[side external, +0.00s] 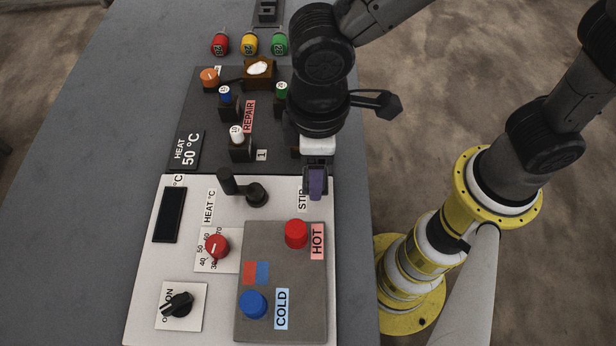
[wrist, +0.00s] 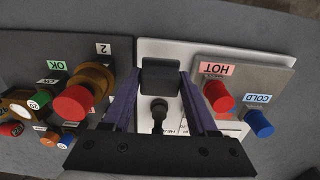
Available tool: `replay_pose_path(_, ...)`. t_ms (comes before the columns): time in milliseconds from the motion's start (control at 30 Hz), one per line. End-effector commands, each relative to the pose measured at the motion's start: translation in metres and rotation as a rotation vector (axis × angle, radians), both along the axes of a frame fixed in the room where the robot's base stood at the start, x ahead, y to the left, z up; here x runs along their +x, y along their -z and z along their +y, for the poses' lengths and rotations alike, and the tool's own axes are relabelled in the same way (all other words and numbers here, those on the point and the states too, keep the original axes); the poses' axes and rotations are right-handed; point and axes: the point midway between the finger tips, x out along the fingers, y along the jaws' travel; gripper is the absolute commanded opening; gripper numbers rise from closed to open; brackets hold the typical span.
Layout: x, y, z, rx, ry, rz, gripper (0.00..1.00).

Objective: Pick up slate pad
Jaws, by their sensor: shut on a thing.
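The slate pad (wrist: 161,76), a dark grey block with a squarish face, sits between the two purple fingers of my gripper (wrist: 162,90) in the wrist view. The fingers are shut on its left and right sides. In the side external view my gripper (side external: 316,183) points down at the upper right corner of the white panel, by the partly covered STIR label (side external: 302,198). There the gripper largely hides the pad, and I cannot tell whether it touches the panel.
The white panel (side external: 150,260) carries a black lever (side external: 245,190), a red HOT button (side external: 296,233), a blue COLD button (side external: 253,305) and a red dial (side external: 217,247). A dark board (side external: 215,150) with several coloured plugs lies behind it. The table's left side (side external: 110,130) is clear.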

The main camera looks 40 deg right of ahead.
Motion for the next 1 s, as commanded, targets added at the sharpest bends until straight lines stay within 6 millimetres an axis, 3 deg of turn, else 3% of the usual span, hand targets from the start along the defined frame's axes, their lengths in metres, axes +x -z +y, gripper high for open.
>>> replay_pose_path(200,-0.026,-0.051,-0.032,0.007,0.000,-0.006,0.04)
replay_pose_path(400,-0.054,-0.068,-0.068,0.004,0.000,-0.003,0.04)
replay_pose_path(600,-0.072,-0.080,-0.091,0.002,0.000,-0.002,0.04)
replay_pose_path(1000,-0.080,-0.086,-0.101,0.000,0.000,0.000,0.04)
